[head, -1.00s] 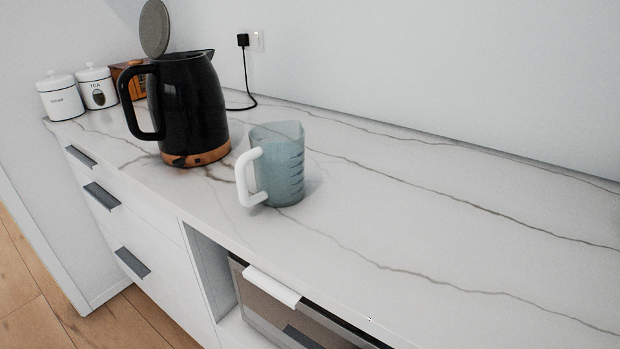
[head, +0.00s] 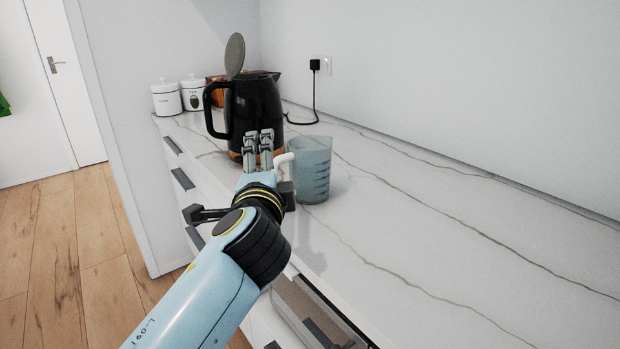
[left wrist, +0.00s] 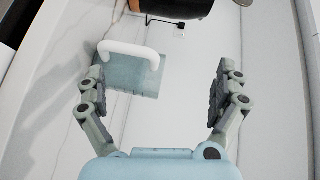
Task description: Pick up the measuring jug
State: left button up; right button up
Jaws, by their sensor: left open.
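The measuring jug (head: 312,172) is a translucent blue-grey jug with dark marks and a white handle. It stands upright on the counter (head: 400,230). In the head view its handle points left and is partly hidden by my left gripper (head: 258,140), which is to the left of the jug. In the left wrist view the jug (left wrist: 130,73) shows near the left finger, its handle toward the top. My left gripper (left wrist: 160,90) is open there, with nothing held between its fingers. My right gripper is not in view.
A black kettle (head: 256,105) with its lid up stands behind the jug. White canisters (head: 166,98) stand farther back. A power cord runs to a wall socket (head: 325,66). The counter right of the jug is clear.

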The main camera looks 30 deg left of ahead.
pick_arm(q)
jog(key=f+b, duration=0.1)
jog(key=w+d+f+m+t+b, duration=0.1)
jog(key=f, duration=0.1)
jog(key=d+f+m+b, duration=0.1)
jog(key=f, duration=0.1)
jog(key=shift+w, duration=0.3)
jog(key=shift+x, duration=0.95)
jog(key=p+x, duration=0.1)
jog(key=x, duration=0.4)
jog(key=shift+w+a+r, duration=0.15)
jog(key=shift+w, duration=0.2)
jog(key=shift+r, duration=0.15)
jog(key=c, duration=1.4)
jog(key=shift+o, duration=0.2)
jog(key=shift+r, duration=0.1)
notch_tip(320, 180, up, 18)
jog(key=p, duration=0.5)
